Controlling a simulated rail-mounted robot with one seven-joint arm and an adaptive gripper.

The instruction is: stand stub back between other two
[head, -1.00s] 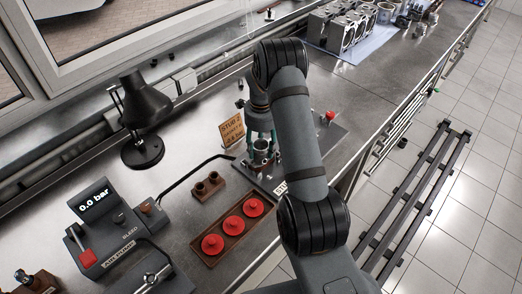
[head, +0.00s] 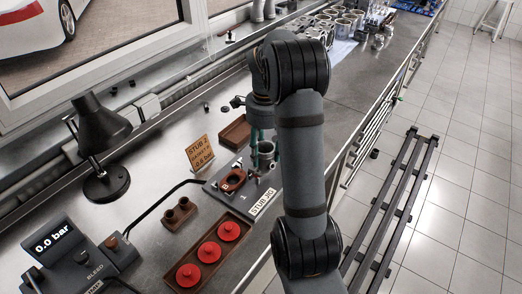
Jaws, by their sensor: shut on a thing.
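My gripper (head: 262,136) has green fingers and is shut on a grey metal cylinder, which looks like the stub (head: 265,152). It is held roughly upright over the far right part of the dark stub jig plate (head: 212,186). I cannot tell whether its foot touches the plate. A dark red oval part (head: 233,180) with a letter B beside it sits on the plate, to the left of and nearer than the stub. The right part of the plate is hidden behind my arm, so other stubs cannot be made out.
A sign (head: 200,153) stands behind the jig, and a brown tray (head: 236,131) lies beyond it. A wooden tray (head: 184,252) of red discs and a two-hole brown block (head: 178,214) lie in front. A lamp (head: 100,130) and pressure unit (head: 60,250) stand left.

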